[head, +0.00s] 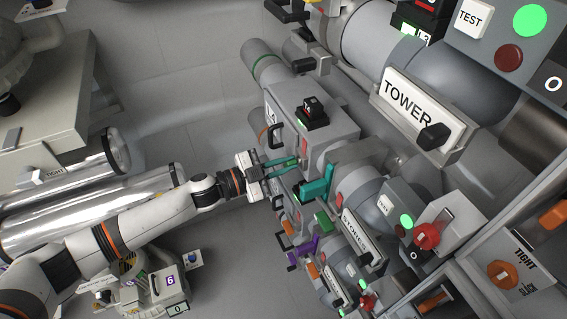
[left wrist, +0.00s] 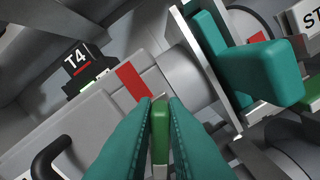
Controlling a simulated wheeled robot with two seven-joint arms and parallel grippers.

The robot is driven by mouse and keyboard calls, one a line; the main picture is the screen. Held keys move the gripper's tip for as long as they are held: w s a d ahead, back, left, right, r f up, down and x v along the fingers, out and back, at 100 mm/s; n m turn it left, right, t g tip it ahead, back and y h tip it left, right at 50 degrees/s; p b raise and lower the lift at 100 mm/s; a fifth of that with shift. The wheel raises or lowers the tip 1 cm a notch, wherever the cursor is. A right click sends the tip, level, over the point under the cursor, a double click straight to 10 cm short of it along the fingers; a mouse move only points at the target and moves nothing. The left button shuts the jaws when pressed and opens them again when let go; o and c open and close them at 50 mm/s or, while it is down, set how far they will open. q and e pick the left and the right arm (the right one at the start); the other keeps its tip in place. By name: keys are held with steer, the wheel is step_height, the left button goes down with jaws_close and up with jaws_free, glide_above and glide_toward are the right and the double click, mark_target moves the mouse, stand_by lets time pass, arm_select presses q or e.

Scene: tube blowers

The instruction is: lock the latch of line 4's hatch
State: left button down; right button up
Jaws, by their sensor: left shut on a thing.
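My left gripper (head: 292,163), with teal fingers, reaches in from the left to the grey hatch housing in the head view. In the left wrist view its fingers (left wrist: 160,140) are shut on a small green latch handle (left wrist: 160,118), one finger on each side. The latch's base is hidden by the fingers. A black tag block (head: 312,108) shows in the head view. My right gripper is not in view.
A teal lever (left wrist: 250,75) stands close to the right of my fingers; it also shows in the head view (head: 318,188). A black handle (left wrist: 50,152) is at lower left. The TOWER (head: 405,100) and STORES (head: 354,232) signs lie to the right.

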arm_select(q)
steer(key=m, duration=0.2)
steer(key=m+b, duration=0.1)
steer(key=f+m, duration=0.1)
steer(key=m, duration=0.1)
steer(key=shift+s+d+m+b, duration=0.15)
steer(key=shift+s+m+b, duration=0.15)
steer(key=shift+b, duration=0.1)
steer(key=m+b, duration=0.1)
steer(key=m, duration=0.1)
steer(key=m+b, duration=0.1)
steer(key=m, duration=0.2)
steer(key=shift+s+f, duration=0.1)
steer(key=shift+f, duration=0.3)
steer(key=shift+m, duration=0.4)
steer(key=c, duration=1.5)
jaws_free()
steer(key=shift+o, duration=0.2)
steer(key=b+v, duration=0.4)
steer(key=v, duration=0.8)
